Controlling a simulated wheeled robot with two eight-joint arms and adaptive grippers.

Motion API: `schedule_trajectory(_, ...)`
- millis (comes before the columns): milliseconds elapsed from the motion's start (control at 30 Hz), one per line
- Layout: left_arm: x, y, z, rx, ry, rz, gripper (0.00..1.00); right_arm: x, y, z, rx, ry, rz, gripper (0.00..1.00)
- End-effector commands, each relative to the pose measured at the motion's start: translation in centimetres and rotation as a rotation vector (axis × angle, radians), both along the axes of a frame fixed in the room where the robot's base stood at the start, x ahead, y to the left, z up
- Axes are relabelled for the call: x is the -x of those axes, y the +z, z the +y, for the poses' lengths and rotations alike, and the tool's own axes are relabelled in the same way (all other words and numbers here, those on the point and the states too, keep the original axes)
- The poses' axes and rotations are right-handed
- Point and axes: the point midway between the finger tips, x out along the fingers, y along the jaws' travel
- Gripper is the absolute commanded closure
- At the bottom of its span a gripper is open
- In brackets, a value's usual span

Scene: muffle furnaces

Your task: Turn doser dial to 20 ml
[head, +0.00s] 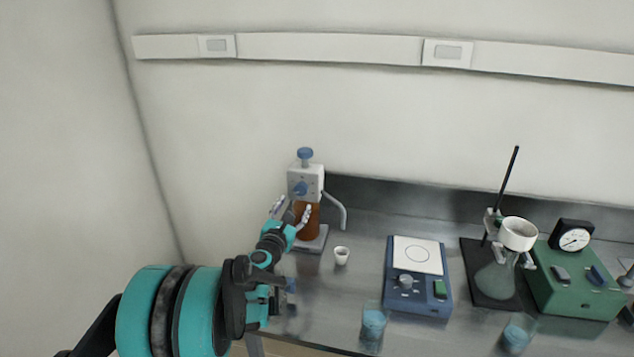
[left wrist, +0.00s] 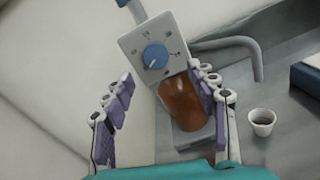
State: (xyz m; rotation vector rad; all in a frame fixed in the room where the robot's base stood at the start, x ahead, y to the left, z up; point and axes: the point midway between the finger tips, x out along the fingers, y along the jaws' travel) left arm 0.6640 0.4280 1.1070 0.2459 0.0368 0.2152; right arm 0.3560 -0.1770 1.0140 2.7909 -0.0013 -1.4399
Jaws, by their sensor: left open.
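The doser (head: 305,180) stands at the left end of the bench, a white box on a brown bottle (head: 308,222) with a blue top knob and a bent spout. Its blue dial (left wrist: 155,56) sits on the front plate among small marks too small to read; it also shows in the head view (head: 300,188). My left gripper (head: 291,208) is in front of the doser, just below the dial. In the left wrist view its purple-padded fingers (left wrist: 162,90) are spread with nothing held. The right finger overlaps the bottle's edge in the picture; contact cannot be told. My right gripper is not in view.
A small white cup (head: 342,255) stands right of the doser. Further right are a blue scale (head: 418,302), a stand with a flask (head: 497,282) and a green device (head: 575,290). Two glasses of blue liquid (head: 373,325) stand near the front edge.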

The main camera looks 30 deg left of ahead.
Motion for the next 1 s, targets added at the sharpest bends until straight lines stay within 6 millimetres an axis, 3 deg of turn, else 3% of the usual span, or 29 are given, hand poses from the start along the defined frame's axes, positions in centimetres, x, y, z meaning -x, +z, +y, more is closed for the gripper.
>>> schedule_trajectory(167, -1.1, -0.4, 1.3, 0.057, 0.022, -0.021, 0.42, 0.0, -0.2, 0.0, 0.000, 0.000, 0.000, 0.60)
schedule_trajectory(600, -7.2, -0.4, 2.6, 0.051, 0.018, -0.019, 0.42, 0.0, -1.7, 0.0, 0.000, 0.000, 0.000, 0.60)
schedule_trajectory(933, -7.7, -0.2, 2.7, 0.050, 0.018, -0.019, 0.42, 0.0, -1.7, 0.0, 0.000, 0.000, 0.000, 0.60)
schedule_trajectory(1000, -7.7, -0.2, 2.7, 0.050, 0.018, -0.019, 0.58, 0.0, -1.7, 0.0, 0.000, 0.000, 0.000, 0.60)
